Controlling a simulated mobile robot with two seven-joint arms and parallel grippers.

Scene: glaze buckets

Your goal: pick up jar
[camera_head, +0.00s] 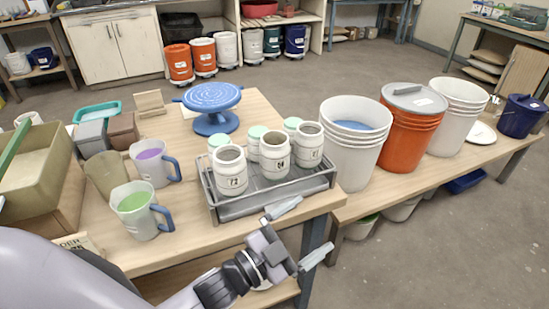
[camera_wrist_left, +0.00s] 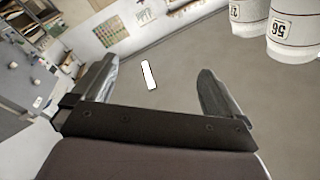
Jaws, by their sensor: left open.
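Several white jars with number labels stand in a grey metal tray (camera_head: 270,203) on the wooden table. The front row has a left jar (camera_head: 231,172), a middle jar (camera_head: 274,158) and a right jar (camera_head: 309,146), all open-topped and upright. Jars with pale green lids (camera_head: 255,131) stand behind, partly hidden. My left gripper (camera_head: 302,232) is open and empty, in front of the tray's right end and apart from the jars. In the left wrist view, its fingers (camera_wrist_left: 158,70) are spread, with two labelled white jars (camera_wrist_left: 293,30) at the upper right. My right gripper is not in view.
Two measuring jugs (camera_head: 140,212) stand left of the tray. A blue turntable (camera_head: 211,100) is behind it. Open floor (camera_head: 440,240) lies at front right.

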